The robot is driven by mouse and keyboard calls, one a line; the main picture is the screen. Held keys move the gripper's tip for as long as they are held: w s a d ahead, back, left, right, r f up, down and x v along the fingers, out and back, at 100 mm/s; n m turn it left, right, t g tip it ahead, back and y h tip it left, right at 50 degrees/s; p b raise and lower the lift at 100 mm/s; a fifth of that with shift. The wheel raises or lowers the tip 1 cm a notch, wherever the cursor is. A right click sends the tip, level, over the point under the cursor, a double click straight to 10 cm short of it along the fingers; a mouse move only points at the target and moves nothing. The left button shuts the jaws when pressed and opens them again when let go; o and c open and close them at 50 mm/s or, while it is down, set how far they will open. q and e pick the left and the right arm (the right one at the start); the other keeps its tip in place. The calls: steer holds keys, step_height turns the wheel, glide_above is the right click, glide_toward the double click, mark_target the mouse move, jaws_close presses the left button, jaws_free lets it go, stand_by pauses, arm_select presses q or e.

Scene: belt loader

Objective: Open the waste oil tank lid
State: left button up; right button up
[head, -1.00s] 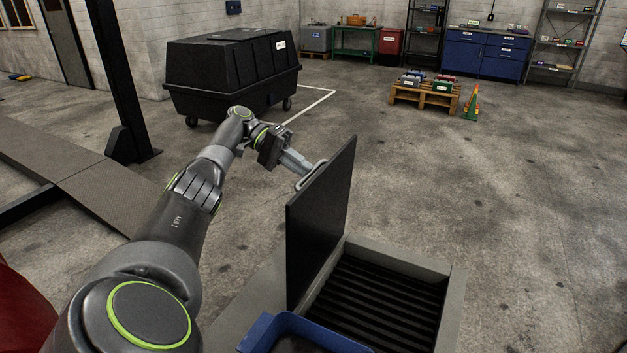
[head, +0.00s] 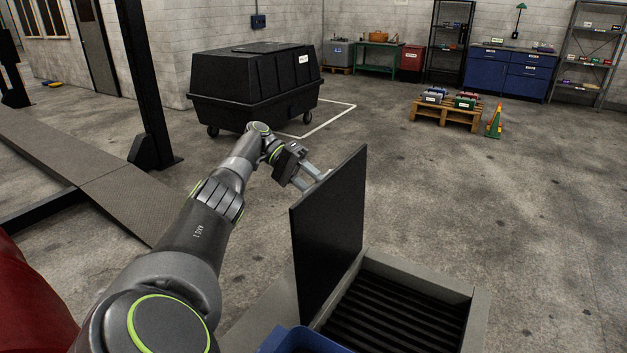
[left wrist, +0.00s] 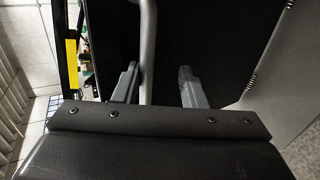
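The waste oil tank (head: 478,318) is a grey box with a black slatted grate inside its opening, at the bottom right of the head view. Its black lid (head: 332,235) stands upright along the left edge, and the opening is uncovered. My left gripper (head: 314,176) is beside the lid's upper part, on its far left side. Its two fingers are spread apart. In the left wrist view the grey lid handle (left wrist: 148,50) runs between the open fingers, closer to the left one; I cannot tell whether it touches. My right gripper is not in view.
A blue tray (head: 310,342) is at the tank's near left corner. A black wheeled bin (head: 255,85), a wooden pallet (head: 445,115) with boxes and a green-orange cone (head: 494,122) stand farther back. A dark post (head: 150,90) is on the left. The floor right of the tank is clear.

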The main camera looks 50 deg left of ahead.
arm_select(q)
steer(key=shift+w+r, duration=0.1)
steer(key=shift+w, duration=0.1)
steer(key=shift+r, duration=0.1)
step_height(320, 180, up, 10)
steer(key=p, duration=0.3)
steer(key=shift+p, duration=0.3)
stand_by(0.5)
